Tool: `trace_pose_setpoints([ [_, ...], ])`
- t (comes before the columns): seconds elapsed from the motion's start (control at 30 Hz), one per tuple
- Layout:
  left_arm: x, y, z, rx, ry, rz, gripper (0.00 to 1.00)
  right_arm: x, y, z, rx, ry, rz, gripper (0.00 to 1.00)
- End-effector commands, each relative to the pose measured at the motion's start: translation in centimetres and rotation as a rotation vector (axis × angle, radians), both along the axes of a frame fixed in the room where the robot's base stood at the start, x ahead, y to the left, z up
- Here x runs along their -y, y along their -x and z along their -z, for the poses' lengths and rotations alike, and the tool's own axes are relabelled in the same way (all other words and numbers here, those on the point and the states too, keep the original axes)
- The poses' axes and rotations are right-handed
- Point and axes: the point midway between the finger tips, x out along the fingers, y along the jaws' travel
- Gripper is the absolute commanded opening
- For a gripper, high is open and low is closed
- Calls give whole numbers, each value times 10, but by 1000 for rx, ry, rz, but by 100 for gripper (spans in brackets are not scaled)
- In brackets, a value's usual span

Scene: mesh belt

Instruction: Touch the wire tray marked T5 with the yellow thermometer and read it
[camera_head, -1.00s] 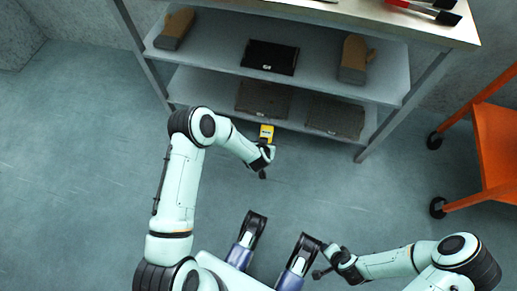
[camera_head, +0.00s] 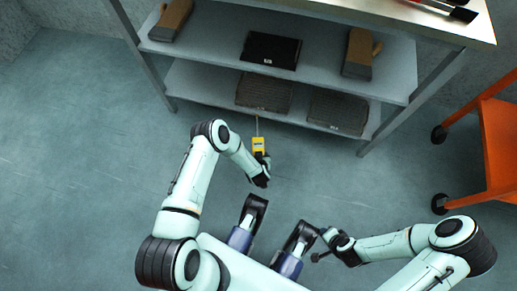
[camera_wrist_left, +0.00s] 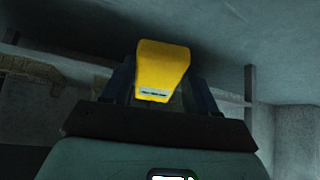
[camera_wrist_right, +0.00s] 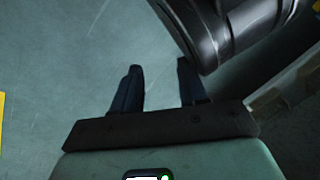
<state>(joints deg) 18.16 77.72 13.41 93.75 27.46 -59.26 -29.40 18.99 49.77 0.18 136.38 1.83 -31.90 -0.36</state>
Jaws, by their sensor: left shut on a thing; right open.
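The yellow thermometer (camera_head: 259,145) is in my left gripper (camera_head: 261,160), which is shut on it. Its thin probe points up the picture toward the lower shelf, with its tip near that shelf's front edge. In the left wrist view the thermometer (camera_wrist_left: 160,72) stands between the fingers. Two dark wire trays lie on the lower shelf: a left one (camera_head: 264,93) and a right one (camera_head: 338,113). A black tray (camera_head: 270,48) lies on the shelf above. Their small front tags are too small to read. My right gripper (camera_wrist_right: 158,85) is open and empty over the floor.
The worktop (camera_head: 400,22) overhangs the shelves. A rack leg (camera_head: 410,105) stands at right. An orange cart (camera_head: 497,140) is farther right. The floor before the rack is clear.

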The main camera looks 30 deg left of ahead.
Motion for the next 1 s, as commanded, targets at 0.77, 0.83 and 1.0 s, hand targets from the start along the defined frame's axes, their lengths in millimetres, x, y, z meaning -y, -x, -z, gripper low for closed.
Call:
trace_pose_setpoints([
  [0.77, -14, -60, 8, 5, -1, -2, 23, 10, 76, 56, -255, -15, 21, 43],
  [0.83, -15, -67, 9, 4, -1, -1, 23, 11, 84, 60, -280, -17, 24, 43],
  [1.0, -18, -78, 14, 1, -1, -1, 23, 12, 99, 64, -328, -21, 28, 43],
])
